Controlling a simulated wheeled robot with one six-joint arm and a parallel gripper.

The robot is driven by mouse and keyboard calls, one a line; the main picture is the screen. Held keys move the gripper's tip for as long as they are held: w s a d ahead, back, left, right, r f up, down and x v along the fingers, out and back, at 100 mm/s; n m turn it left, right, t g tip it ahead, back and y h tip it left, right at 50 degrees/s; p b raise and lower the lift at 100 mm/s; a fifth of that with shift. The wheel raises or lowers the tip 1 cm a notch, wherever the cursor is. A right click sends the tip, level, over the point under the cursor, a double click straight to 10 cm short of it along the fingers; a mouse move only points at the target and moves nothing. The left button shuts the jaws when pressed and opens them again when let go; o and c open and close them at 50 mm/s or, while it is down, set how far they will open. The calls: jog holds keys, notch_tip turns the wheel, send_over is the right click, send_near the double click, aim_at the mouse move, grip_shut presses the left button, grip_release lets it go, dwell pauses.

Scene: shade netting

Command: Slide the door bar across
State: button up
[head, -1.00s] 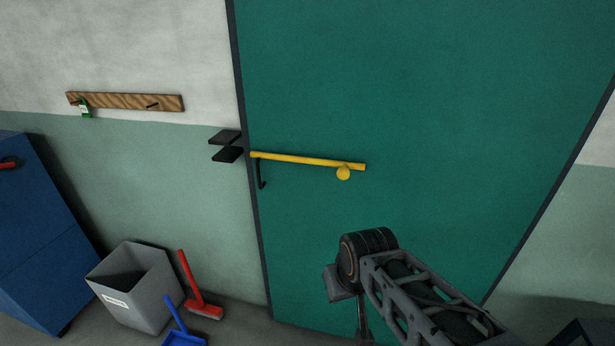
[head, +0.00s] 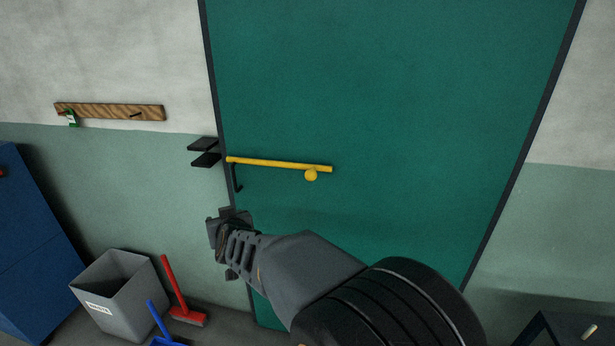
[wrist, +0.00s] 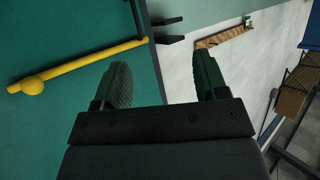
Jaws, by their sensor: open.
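The yellow door bar (head: 272,163) lies nearly level across the left part of the green door (head: 390,90). A round yellow knob (head: 311,174) sits at its right end. Its left end is at the door's left edge, just short of the black bracket (head: 205,152) on the wall. In the wrist view the bar (wrist: 90,65) runs at upper left, with its knob (wrist: 33,86) at far left, and the bracket (wrist: 168,30) is at top centre. My gripper (wrist: 163,82) is open and empty, below the bar near the door's left edge.
A black hook (head: 236,178) hangs under the bar's left end. A wooden rack (head: 108,112) with a green tag is on the wall. A grey bin (head: 118,290), red brush (head: 185,312), blue dustpan (head: 165,338) and blue cabinet (head: 35,250) stand at lower left.

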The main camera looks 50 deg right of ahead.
jog(key=d+r+m+h, duration=0.1)
jog(key=d+m+h, duration=0.2)
jog(key=d+h, duration=0.45)
jog(key=m+g+h, duration=0.4)
jog(key=g+h, duration=0.1)
jog(key=g, duration=0.1)
send_near(308, 177)
jog(key=p+x, duration=0.1)
jog(key=x, duration=1.1)
jog(key=shift+c, duration=0.4)
